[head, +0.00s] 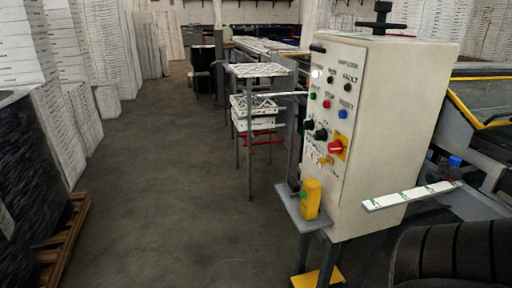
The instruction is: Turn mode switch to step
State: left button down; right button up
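A cream control cabinet (395,120) stands right of centre on a dark stand, its panel facing left. Two black rotary knobs, an upper-left one (308,124) and a lower-right one (321,134), sit mid-panel. Their labels are too small to read, so I cannot tell which is the mode switch or where either points. A red knob on a yellow plate (337,147) is to their right. A small yellow knob or key (326,160) is below. Coloured buttons and a lit white lamp (316,72) are above. Neither of my grippers is in view.
A yellow box with a green button (311,199) sits on a small shelf (290,210) below the panel. A white bar (410,195) juts out at the cabinet's right. Crates (255,105) stand behind. A pallet (65,240) is at left; the floor (170,190) between is clear.

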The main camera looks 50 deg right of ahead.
aim_at(319, 134)
jog(key=u, duration=0.7)
jog(key=i, duration=0.55)
jog(key=z, duration=1.05)
jog(key=i, duration=2.15)
jog(key=z, duration=1.55)
